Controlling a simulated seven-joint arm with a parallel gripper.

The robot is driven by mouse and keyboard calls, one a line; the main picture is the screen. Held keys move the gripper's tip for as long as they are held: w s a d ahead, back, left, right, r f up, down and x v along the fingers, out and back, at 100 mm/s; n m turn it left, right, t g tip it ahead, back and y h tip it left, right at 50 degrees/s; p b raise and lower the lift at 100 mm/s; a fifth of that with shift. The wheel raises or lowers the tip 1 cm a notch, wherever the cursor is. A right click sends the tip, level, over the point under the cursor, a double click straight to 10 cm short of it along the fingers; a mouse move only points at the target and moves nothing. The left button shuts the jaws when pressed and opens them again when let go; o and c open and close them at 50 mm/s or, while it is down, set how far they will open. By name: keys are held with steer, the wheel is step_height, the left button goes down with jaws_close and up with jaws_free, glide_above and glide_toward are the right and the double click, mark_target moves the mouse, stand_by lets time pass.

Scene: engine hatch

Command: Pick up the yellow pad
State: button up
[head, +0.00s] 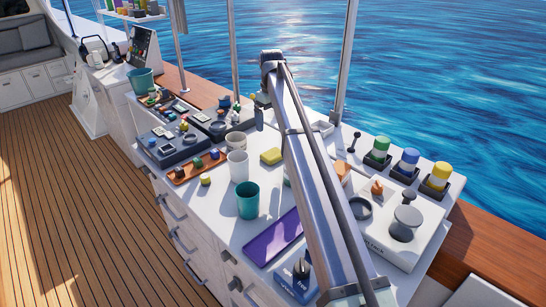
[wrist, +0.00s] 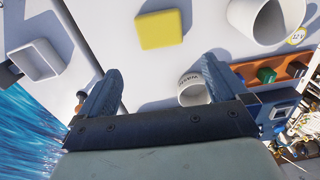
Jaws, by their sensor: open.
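The yellow pad (head: 271,156) lies flat on the white counter, left of my arm in the head view. In the wrist view the yellow pad (wrist: 160,29) is at the upper middle, whole and unobstructed, with a shadow beside it. My gripper (wrist: 158,88) is open and empty, its two blue-grey fingers spread above the counter. The pad is beyond the fingertips, apart from them. In the head view my gripper is small and partly hidden by the arm, over the far side of the counter behind the pad.
A white cup (head: 237,165) and a teal cup (head: 248,200) stand near the pad. A white square tray (wrist: 38,62) lies at left. A purple tray (head: 273,238) lies nearer. Bare counter surrounds the pad.

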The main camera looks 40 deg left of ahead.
glide_above(272, 152)
step_height(272, 152, down, 8)
steer(key=shift+f, duration=0.15)
steer(key=shift+s+d+f, duration=0.1)
steer(key=shift+f, duration=2.5)
steer(key=c, duration=0.8)
steer(key=shift+o, duration=0.2)
steer(key=shift+r, duration=0.15)
